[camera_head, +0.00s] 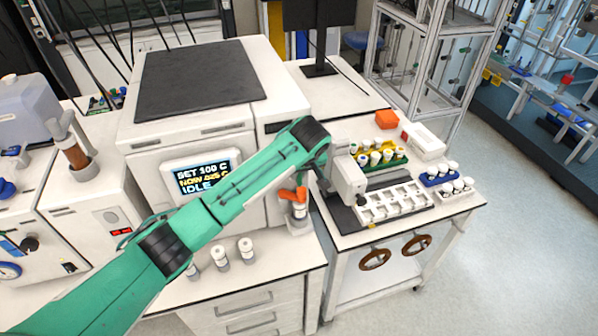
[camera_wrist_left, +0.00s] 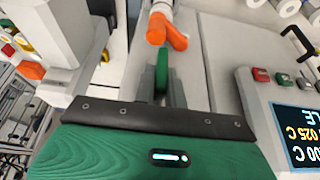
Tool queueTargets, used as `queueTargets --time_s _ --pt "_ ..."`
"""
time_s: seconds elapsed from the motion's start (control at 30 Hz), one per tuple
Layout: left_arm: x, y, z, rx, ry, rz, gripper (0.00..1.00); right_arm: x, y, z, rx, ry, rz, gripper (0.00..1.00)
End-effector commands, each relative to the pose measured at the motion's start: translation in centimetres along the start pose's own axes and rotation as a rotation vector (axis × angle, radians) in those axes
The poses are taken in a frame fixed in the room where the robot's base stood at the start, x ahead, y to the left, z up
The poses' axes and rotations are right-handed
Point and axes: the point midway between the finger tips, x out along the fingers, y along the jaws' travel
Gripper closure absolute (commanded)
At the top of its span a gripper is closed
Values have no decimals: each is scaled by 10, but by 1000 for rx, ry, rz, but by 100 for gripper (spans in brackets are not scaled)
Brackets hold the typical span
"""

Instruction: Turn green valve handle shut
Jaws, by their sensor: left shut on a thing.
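The green valve handle (camera_wrist_left: 162,72) shows in the left wrist view as a narrow green bar, upright in the picture. My left gripper (camera_wrist_left: 162,88) is shut on it, with one grey finger on each side. An orange valve handle (camera_wrist_left: 166,31) lies just beyond the fingertips. In the head view the orange handle (camera_head: 296,195) is at the reactor's right front corner. There my left wrist is just right of it, and I cannot make out the green handle or the fingertips. My right gripper is not in view.
The white reactor (camera_head: 275,88) has a display (camera_head: 203,176) reading SET 100 C, NOW 025 C, IDLE. A white upright device (camera_head: 348,180) stands close right of my wrist. A white rack (camera_head: 395,201) and several vials crowd the right bench. White-capped vials (camera_head: 246,250) stand in front.

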Motion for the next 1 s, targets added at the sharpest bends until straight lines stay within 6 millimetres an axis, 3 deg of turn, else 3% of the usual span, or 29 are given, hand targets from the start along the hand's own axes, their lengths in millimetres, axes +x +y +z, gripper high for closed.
queueTargets --time_s 0.27,1.0 --pt "-1 2 0 27 0 -67 100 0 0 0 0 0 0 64" --pt "2 10 1 210 2 -511 100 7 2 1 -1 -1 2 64"
